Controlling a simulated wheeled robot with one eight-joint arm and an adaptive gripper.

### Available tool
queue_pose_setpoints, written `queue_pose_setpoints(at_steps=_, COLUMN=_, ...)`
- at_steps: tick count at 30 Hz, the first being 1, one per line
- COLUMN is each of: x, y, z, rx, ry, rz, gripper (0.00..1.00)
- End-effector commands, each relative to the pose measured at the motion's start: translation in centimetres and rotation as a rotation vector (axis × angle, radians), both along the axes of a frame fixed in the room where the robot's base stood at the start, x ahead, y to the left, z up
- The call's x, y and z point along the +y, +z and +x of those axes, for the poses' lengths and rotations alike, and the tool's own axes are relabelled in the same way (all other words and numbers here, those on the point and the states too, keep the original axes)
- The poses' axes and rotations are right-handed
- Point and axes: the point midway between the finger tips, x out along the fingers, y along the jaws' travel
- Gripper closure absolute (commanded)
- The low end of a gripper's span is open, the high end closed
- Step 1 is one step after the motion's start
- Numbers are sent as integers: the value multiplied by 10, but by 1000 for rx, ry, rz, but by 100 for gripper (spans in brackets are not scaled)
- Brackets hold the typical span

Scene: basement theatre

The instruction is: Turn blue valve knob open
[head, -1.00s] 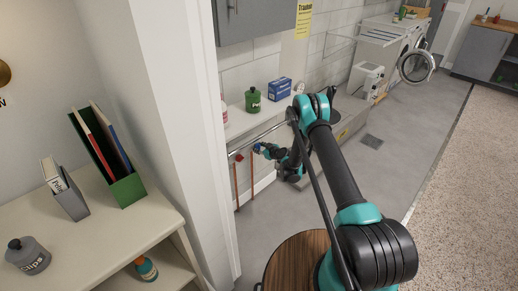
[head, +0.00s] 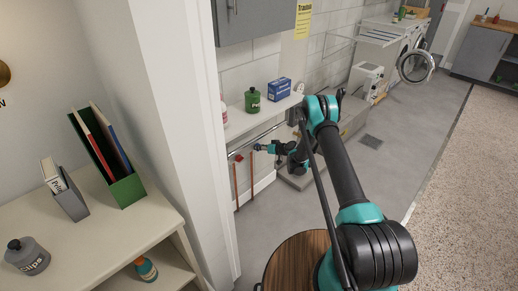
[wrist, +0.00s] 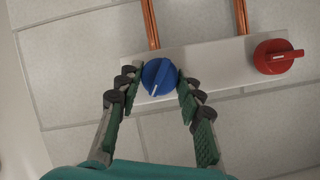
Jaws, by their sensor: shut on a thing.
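The blue valve knob (wrist: 158,75) is in the wrist view, on a pale plate (wrist: 208,65) fixed to the tiled wall. Its white mark slants down and slightly to the left. My gripper (wrist: 158,82) is shut on the knob, with one finger at its left side and one at its right. In the head view my gripper (head: 265,148) is low at the wall under the shelf, and the knob is too small and covered there to read.
A red knob (wrist: 278,57) is right of the blue one in the wrist view. Copper pipes (wrist: 150,24) meet the plate. In the head view a shelf (head: 252,117) with a green jar (head: 252,100) and a blue box (head: 279,89) is above my gripper. Grey floor (head: 375,165) is clear to the right.

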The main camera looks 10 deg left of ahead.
Motion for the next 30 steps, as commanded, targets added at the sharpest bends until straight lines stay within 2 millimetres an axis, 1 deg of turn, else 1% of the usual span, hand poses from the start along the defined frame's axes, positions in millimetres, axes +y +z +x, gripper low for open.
queue_pose_setpoints(at_steps=6, x=-2, y=-1, z=1, rx=100, ry=-1, rz=76, gripper=92)
queue_pose_setpoints(at_steps=12, x=-3, y=-1, z=1, rx=152, ry=-2, rz=118, gripper=92)
queue_pose_setpoints(at_steps=28, x=-3, y=-1, z=1, rx=173, ry=-1, rz=133, gripper=92)
queue_pose_setpoints(at_steps=29, x=-3, y=-1, z=1, rx=173, ry=-1, rz=133, gripper=62)
queue_pose_setpoints(at_steps=30, x=-3, y=-1, z=1, rx=173, ry=-2, rz=133, gripper=57)
